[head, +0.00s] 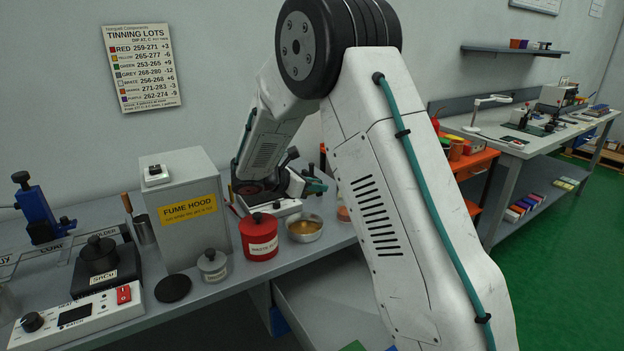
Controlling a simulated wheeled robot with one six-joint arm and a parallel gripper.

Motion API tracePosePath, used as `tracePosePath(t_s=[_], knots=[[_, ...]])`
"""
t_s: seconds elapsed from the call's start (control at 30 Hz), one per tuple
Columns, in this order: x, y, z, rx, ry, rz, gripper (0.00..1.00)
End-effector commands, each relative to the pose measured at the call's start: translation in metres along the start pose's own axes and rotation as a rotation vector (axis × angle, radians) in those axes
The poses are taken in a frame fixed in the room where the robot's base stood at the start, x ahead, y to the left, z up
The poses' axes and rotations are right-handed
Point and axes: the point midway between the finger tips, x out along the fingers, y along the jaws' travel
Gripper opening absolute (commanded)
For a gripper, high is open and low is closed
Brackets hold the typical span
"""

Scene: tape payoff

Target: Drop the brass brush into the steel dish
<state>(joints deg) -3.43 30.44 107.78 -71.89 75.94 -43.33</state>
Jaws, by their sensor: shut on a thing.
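My gripper (312,185) shows only in part beyond my wrist, over the back of the bench, to the right of the fume hood. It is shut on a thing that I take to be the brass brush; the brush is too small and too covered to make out. The steel dish (305,237) is a small round silver bowl with a golden-brown inside. It sits near the bench's front edge, right of the red can. My gripper is above and behind the dish, apart from it.
A red labelled can (259,240) stands just left of the dish. A small grey lidded pot (212,266) and the grey fume hood box (183,215) stand farther left. A jar (343,213) is partly hidden behind my arm. Another bench (490,140) stands at right.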

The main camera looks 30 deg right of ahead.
Motion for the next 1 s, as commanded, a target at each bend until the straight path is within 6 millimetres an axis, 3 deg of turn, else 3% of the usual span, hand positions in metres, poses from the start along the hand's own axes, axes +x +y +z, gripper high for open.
tracePosePath(t_s=[0.33,0.73,0.77,0.83,1.0], knots=[[0.014,0.000,-0.036,-0.002,0.000,0.002,0.01],[0.017,0.000,-0.042,-0.001,0.000,0.004,0.01],[0.017,0.000,-0.042,-0.001,0.000,0.004,0.26],[0.017,0.000,-0.042,-0.001,0.001,0.004,0.45],[0.017,0.000,-0.042,-0.001,0.001,0.004,0.49]])
